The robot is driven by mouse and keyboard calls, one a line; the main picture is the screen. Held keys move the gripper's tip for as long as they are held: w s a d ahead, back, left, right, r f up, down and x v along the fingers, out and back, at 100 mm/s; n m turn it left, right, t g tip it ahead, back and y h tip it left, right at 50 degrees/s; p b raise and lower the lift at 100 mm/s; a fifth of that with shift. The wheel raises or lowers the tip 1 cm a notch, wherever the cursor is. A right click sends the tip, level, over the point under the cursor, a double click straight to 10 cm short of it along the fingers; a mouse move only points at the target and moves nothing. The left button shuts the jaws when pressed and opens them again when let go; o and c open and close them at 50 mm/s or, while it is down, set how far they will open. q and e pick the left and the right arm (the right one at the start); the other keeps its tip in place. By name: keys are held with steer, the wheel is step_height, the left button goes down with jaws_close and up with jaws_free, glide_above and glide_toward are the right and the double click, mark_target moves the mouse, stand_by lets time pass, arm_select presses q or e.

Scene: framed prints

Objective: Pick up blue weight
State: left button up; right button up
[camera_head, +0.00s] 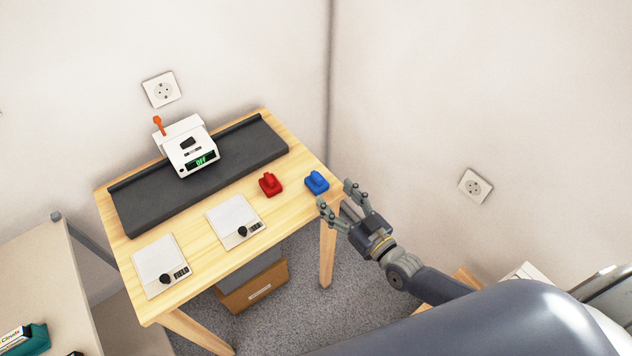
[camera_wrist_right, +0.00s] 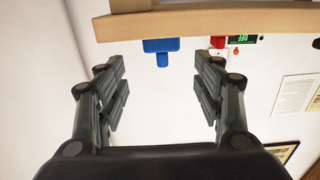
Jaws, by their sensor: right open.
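The blue weight (camera_head: 316,182) stands on the right end of the wooden table, near its edge. It also shows in the right wrist view (camera_wrist_right: 162,50), upside down, partly hidden by the table edge and between the lines of my fingers. My right gripper (camera_head: 335,200) is open and empty, just right of and in front of the blue weight, apart from it. The wrist view shows its two fingers (camera_wrist_right: 160,80) spread wide. My left gripper is in neither view.
A red weight (camera_head: 270,184) stands left of the blue one. The wooden table (camera_head: 200,268) also holds two white panels with black knobs (camera_head: 236,220) and a white device reading OFF (camera_head: 190,150) on a dark rail (camera_head: 245,150). A brown box (camera_head: 253,288) is below.

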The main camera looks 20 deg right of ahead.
mark_target(322, 181)
steer(key=x, duration=0.2)
steer(key=shift+w+a+b, duration=0.25)
steer(key=shift+b, duration=0.05)
steer(key=shift+w+a, duration=0.2)
steer(key=shift+w, duration=0.45)
steer(key=b+x, duration=0.1)
steer(key=x, duration=0.3)
steer(key=shift+w+a+r+b, duration=0.15)
steer(key=shift+w+r+b, duration=0.1)
steer(key=shift+b, duration=0.1)
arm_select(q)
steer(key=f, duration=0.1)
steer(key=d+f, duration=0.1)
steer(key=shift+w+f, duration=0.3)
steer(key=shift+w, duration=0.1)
arm_select(e)
steer(key=c, duration=0.3)
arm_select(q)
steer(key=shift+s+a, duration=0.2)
arm_select(e)
steer(key=shift+r, duration=0.1)
jaws_close()
